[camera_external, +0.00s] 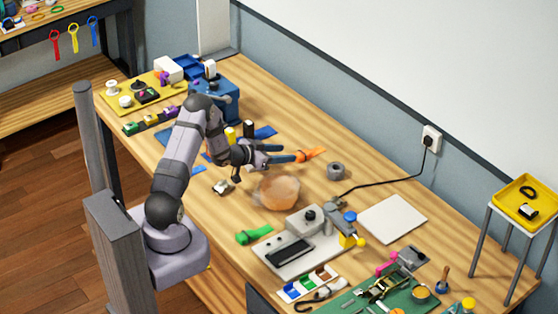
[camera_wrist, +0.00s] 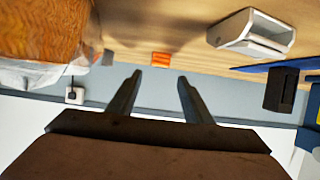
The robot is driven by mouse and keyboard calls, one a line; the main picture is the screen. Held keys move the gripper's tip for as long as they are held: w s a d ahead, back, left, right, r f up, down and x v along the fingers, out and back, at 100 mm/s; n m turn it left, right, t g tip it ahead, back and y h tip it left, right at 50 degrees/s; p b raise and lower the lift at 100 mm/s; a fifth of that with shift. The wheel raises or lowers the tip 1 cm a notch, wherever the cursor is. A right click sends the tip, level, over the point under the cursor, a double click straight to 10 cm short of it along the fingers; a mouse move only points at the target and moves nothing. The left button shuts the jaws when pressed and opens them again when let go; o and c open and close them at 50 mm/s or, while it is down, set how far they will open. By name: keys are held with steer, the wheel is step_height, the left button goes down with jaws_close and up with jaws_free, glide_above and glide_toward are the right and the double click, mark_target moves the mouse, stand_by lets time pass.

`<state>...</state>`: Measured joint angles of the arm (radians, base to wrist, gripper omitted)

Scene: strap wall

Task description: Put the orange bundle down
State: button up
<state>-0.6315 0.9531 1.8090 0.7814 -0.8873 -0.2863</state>
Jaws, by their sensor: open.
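The orange bundle (camera_external: 311,154) lies on the wooden table, just beyond the fingertips of my gripper (camera_external: 284,153). In the wrist view the orange bundle (camera_wrist: 160,59) shows as a small orange patch on the wood, ahead of the gap between the two fingers. My gripper (camera_wrist: 159,77) is open there, with nothing seen between its fingers. The fingers look apart from the bundle, though the outside view does not settle the exact distance.
A blurry orange-brown lump (camera_external: 278,192) sits close beside the gripper; a grey roll (camera_external: 336,171) stands right of the bundle. A grey device (camera_external: 297,240) and a green strap (camera_external: 254,235) lie nearer the front. Bare wood shows behind the bundle.

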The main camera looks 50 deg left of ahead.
steer(key=shift+v, duration=1.8)
steer(key=shift+r, duration=0.1)
steer(key=shift+d+r, duration=0.1)
steer(key=shift+r, duration=0.1)
steer(key=s+d+r+g+p, duration=0.4)
steer(key=s+d, duration=0.4)
steer(key=s, duration=0.2)
steer(key=s+d+r+g+p, duration=0.4)
steer(key=s+d+r, duration=0.3)
steer(key=s, duration=0.3)
steer(key=s+d+r+g+p, duration=0.5)
steer(key=s+d+r, duration=0.1)
steer(key=s+d, duration=0.3)
steer(key=shift+s+r+g, duration=0.25)
steer(key=shift+s+g, duration=0.05)
steer(key=shift+s, duration=0.6)
